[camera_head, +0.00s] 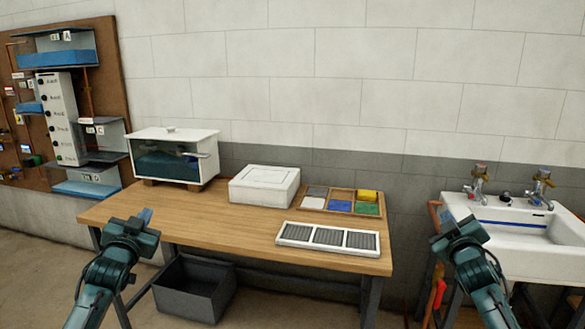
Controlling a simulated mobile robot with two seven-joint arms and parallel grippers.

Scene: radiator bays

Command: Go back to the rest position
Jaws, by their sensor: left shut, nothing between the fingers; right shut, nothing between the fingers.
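My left gripper (136,225) is at the left front of the wooden table (210,222), seen over its left end. Its fingers look shut and nothing shows in them. My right gripper (443,229) is to the right of the table, in front of the gap between the table and the sink. It looks shut and empty. Both arms come in from the bottom of the view and are roughly level with each other. Neither gripper appears to hold anything; contact with the table edge cannot be told for the left one.
On the table are a glass-fronted tank (165,162), a white lidded box (263,186), a tray with coloured pads (327,202) and a grille panel (328,238). A dark bin (190,290) stands below. A sink (520,230) is at right, a pipe board (105,100) at left.

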